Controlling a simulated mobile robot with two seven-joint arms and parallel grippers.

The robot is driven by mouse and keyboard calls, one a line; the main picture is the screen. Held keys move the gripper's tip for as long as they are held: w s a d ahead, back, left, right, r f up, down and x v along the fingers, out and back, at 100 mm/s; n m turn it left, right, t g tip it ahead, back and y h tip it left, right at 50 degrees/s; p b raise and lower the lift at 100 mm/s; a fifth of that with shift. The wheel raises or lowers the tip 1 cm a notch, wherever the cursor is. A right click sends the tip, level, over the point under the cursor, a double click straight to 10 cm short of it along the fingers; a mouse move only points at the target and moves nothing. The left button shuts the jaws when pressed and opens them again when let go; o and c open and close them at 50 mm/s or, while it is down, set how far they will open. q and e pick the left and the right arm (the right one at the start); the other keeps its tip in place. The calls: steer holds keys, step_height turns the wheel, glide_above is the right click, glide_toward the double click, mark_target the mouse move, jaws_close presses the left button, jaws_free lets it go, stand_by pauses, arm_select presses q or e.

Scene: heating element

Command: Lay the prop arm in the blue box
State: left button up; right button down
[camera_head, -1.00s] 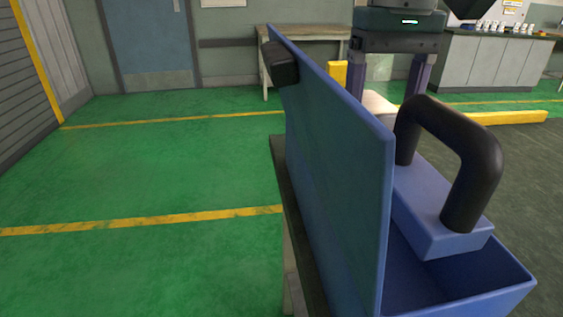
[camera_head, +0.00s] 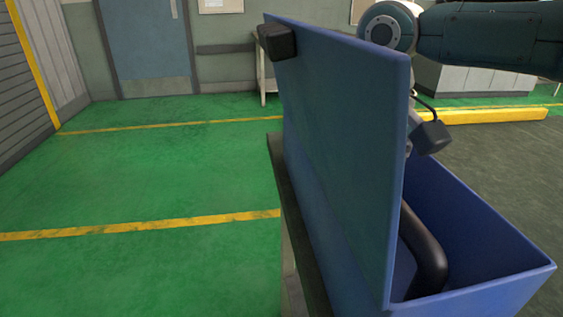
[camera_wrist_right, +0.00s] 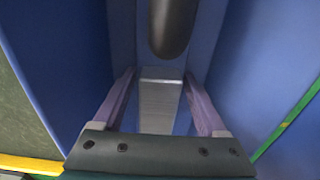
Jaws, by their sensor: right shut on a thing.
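The blue box (camera_head: 507,225) stands on the right with its tall blue lid (camera_head: 340,140) upright. My right arm reaches in from the right behind the lid, which hides the gripper in the head view. In the right wrist view my right gripper (camera_wrist_right: 159,80) points down between the blue walls. Its jaws are shut on a light grey bar (camera_wrist_right: 160,105), which appears to be the prop arm. A black handle (camera_head: 425,250) is low inside the box. A black rounded bar, apparently this handle, shows ahead of the fingertips (camera_wrist_right: 173,25). My left gripper is out of view.
A black block (camera_head: 277,43) is on the lid's far upper corner. The box stands on a narrow dark surface (camera_head: 278,170). Green floor with yellow lines is clear to the left. A yellow beam (camera_head: 500,116) lies behind the box.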

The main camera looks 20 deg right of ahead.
steer(key=shift+w, duration=0.1)
jaws_free()
step_height(320, 180, up, 11)
steer(key=p, duration=0.2)
steer(key=shift+p, duration=0.4)
steer(key=shift+r, duration=0.6)
